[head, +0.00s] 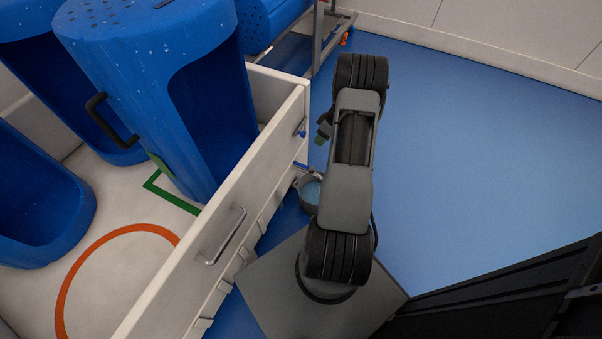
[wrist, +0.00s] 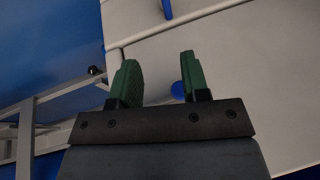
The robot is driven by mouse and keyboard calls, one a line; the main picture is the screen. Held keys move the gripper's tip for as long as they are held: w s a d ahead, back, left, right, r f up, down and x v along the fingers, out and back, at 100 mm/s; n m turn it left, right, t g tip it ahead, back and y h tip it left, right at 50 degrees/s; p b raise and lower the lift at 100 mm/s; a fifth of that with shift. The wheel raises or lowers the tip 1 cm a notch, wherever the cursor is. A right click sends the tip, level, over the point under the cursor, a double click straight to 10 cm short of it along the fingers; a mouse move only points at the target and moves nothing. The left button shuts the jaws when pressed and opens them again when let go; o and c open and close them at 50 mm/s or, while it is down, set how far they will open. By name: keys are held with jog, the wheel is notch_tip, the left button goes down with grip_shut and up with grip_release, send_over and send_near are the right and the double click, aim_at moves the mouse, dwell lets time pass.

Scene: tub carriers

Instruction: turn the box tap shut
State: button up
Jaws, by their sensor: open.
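My gripper (head: 321,137) is open, its dark green fingers pointing toward the end of the white box (head: 262,150). In the wrist view the fingers of my gripper (wrist: 160,82) stand apart with nothing held between them. A small blue part (head: 301,132) sits on the box near the fingertips. Lower down, a tap with a blue lever (head: 301,165) shows partly, above a grey bucket (head: 310,194) holding bluish liquid. In the wrist view a blue piece (wrist: 176,88) shows between the fingers, and another blue piece (wrist: 167,9) at the top. I cannot tell which is the tap.
Large blue tubs (head: 160,70) stand in the box, on a floor marked with a green line and an orange ring (head: 110,236). A grey metal frame (head: 325,45) stands behind the box. The blue floor (head: 480,160) to the right is clear.

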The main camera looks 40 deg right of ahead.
jog(key=b, duration=0.3)
send_near(302, 166)
jog(key=s+d+f, duration=0.4)
jog(key=d+f, duration=0.1)
jog(key=d, duration=0.3)
jog(key=shift+n+t, duration=0.3)
jog(key=w+a+b, duration=0.1)
jog(key=w+a, duration=0.1)
jog(key=a, duration=0.1)
jog(key=w+a+f+b, duration=0.1)
jog(key=w+a, duration=0.1)
jog(key=a, duration=0.1)
jog(key=w+a+b, duration=0.1)
jog(key=w+a, duration=0.2)
jog(key=a, duration=0.1)
jog(key=shift+a+f, duration=0.1)
jog(key=shift+f, duration=0.25)
jog(key=shift+w+a+f, duration=0.15)
jog(key=shift+a+f, duration=0.1)
jog(key=shift+f, duration=0.3)
jog(key=shift+c, duration=0.2)
grip_shut()
